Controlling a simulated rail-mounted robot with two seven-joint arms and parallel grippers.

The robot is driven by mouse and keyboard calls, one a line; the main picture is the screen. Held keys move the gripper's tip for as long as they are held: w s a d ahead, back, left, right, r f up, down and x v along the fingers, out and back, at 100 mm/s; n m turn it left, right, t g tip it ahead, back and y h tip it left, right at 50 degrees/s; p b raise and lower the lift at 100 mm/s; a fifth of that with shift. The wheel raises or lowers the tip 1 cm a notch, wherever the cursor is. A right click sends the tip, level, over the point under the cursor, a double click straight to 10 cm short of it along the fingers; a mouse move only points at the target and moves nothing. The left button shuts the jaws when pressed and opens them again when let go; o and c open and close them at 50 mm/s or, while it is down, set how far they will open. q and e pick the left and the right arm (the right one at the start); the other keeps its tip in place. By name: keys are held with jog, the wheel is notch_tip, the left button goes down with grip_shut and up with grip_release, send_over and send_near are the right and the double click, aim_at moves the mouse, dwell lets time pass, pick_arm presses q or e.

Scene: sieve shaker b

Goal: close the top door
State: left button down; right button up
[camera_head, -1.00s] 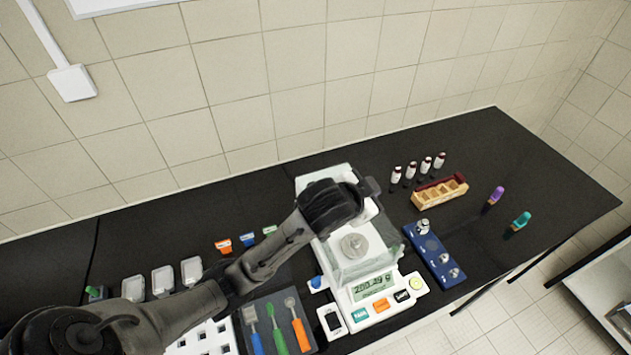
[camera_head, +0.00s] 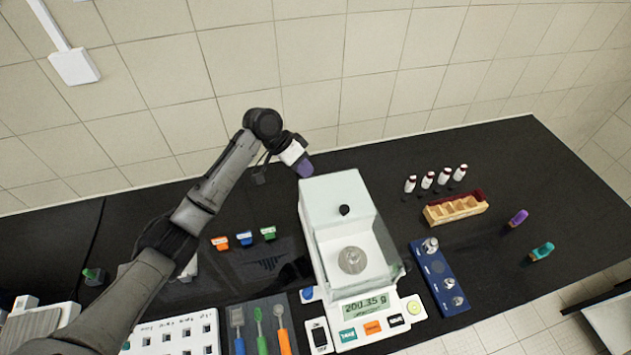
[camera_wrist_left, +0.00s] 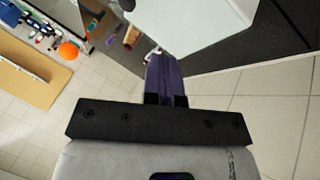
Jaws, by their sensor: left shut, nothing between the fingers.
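The white balance (camera_head: 318,240) stands on the black bench with a glass-walled weighing chamber. Its pale top door (camera_head: 325,190) carries a small black knob (camera_head: 344,210) near the front end. I cannot tell whether the door fully covers the chamber top. A metal weight (camera_head: 352,260) sits on the pan inside. My left gripper (camera_head: 305,170), with purple fingers, is shut and empty at the balance's back left corner. In the left wrist view the shut fingers (camera_wrist_left: 165,72) are beside the pale door panel (camera_wrist_left: 195,25); contact is unclear. My right gripper is not in view.
A blue weight holder (camera_head: 438,275) stands right of the balance. A wooden rack (camera_head: 455,208) and several small bottles (camera_head: 428,181) are further back right. A tool tray (camera_head: 262,325) lies front left. The tiled wall (camera_head: 400,80) is behind the bench.

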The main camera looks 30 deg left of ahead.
pick_arm(q)
jog(key=p, duration=0.1)
send_near(333, 208)
jog(key=w+f, duration=0.1)
jog(key=w+d+f, duration=0.1)
jog(key=w, duration=0.1)
jog(key=shift+w+d+f, duration=0.1)
jog(key=shift+d+f, duration=0.15)
jog(key=shift+f, duration=0.1)
jog(key=d, duration=0.1)
jog(key=p, duration=0.1)
jog(key=s+d, duration=0.1)
jog(key=shift+d+f+p, duration=0.3)
jog(key=shift+f+p, duration=0.05)
jog(key=shift+s+d+f, duration=0.2)
jog(key=shift+d, duration=0.4)
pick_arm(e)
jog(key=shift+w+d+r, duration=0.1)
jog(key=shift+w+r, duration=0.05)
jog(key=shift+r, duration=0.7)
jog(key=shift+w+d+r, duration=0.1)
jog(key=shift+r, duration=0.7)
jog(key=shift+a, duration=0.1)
